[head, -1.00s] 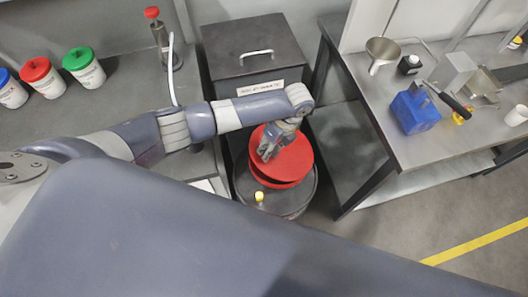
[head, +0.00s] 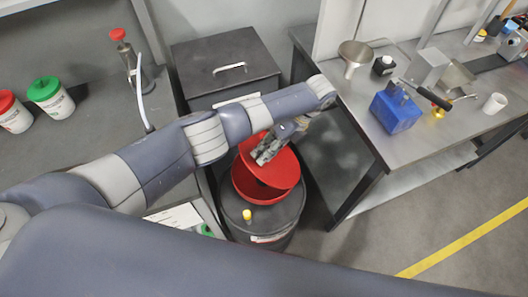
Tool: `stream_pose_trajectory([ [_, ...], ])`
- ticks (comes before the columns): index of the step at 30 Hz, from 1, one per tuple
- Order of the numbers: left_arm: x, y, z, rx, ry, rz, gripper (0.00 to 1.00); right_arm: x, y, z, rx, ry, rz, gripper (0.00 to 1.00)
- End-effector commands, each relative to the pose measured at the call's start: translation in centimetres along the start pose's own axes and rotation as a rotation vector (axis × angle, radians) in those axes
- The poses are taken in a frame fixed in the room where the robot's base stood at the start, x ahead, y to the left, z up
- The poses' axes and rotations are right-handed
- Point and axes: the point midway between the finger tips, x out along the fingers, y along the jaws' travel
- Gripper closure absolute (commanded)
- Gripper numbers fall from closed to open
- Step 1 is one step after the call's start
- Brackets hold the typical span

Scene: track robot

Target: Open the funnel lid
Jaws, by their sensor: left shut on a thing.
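The red funnel (head: 250,191) sits on top of a dark drum (head: 284,214), below the middle of the head view. Its round red lid (head: 284,171) is raised and tilted, and part of the funnel's inside shows beneath its left edge. My left gripper (head: 263,157) is at the lid's upper side and shut on it. The exact contact between fingers and lid is too small to make out. My forearm covers part of the area behind the funnel. My right gripper is not in view.
A black lidded bin (head: 225,62) stands behind the drum. A yellow cap (head: 247,215) is on the drum top. The workbench (head: 404,148) at right holds a metal funnel (head: 355,55) and a blue container (head: 396,110). Open floor lies at lower right.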

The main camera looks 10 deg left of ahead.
Motion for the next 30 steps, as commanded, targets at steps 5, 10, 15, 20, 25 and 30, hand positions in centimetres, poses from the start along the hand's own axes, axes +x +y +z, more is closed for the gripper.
stream_pose_trajectory([
  [5,0.0,0.0,0.1,0.000,-0.002,-0.001,1.00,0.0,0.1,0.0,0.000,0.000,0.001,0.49],
  [10,0.0,0.0,0.1,0.000,-0.001,-0.002,0.59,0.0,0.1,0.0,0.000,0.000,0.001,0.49],
  [15,0.0,0.0,0.0,0.000,-0.001,-0.002,0.59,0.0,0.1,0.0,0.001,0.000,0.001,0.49],
  [20,-0.2,0.0,0.0,0.000,-0.001,-0.003,0.59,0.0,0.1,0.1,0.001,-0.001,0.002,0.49],
  [25,-2.1,-0.1,0.1,-0.001,-0.004,-0.005,0.59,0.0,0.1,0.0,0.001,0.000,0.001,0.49],
  [30,-5.8,-0.1,0.1,-0.003,-0.006,-0.006,0.59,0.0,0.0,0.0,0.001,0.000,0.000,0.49],
])
